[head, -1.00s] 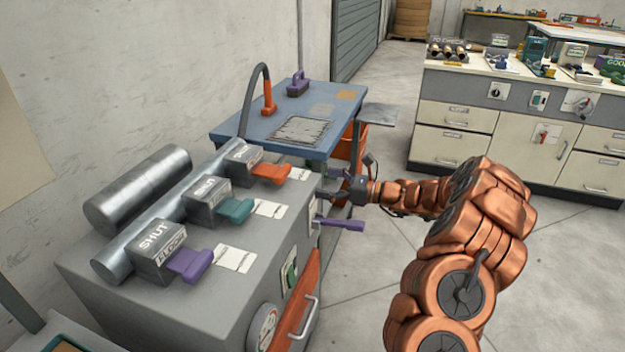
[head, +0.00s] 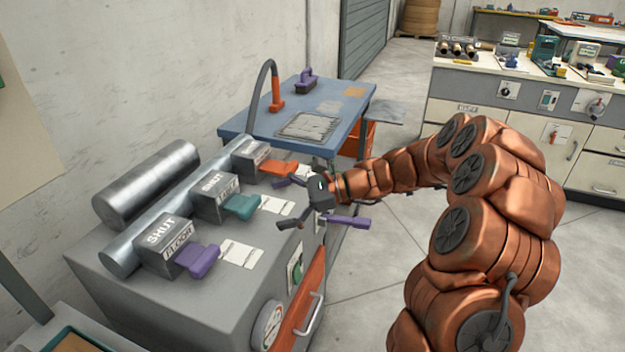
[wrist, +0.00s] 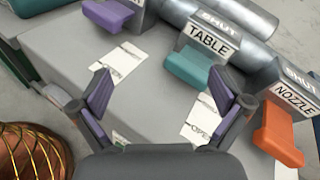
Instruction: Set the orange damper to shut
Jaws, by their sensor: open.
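The orange damper handle (head: 278,168) sticks out from the front of the farthest grey box (head: 250,152) on the cabinet top. In the wrist view the orange handle (wrist: 278,138) is at the right, below a box labelled SHUT and NOZZLE (wrist: 294,98). My gripper (head: 284,203) is open and empty above the cabinet's front edge, nearer the camera than the orange handle. In the wrist view my gripper's fingers (wrist: 160,85) frame the teal handle's area, with the orange handle outside the right finger. No contact with the orange handle shows.
A teal handle (head: 241,207), box labelled TABLE (wrist: 208,42), and a purple handle (head: 197,260) stand in the same row. White cards lie before them; one (wrist: 200,118) reads OPEN. A blue table (head: 235,130) stands behind.

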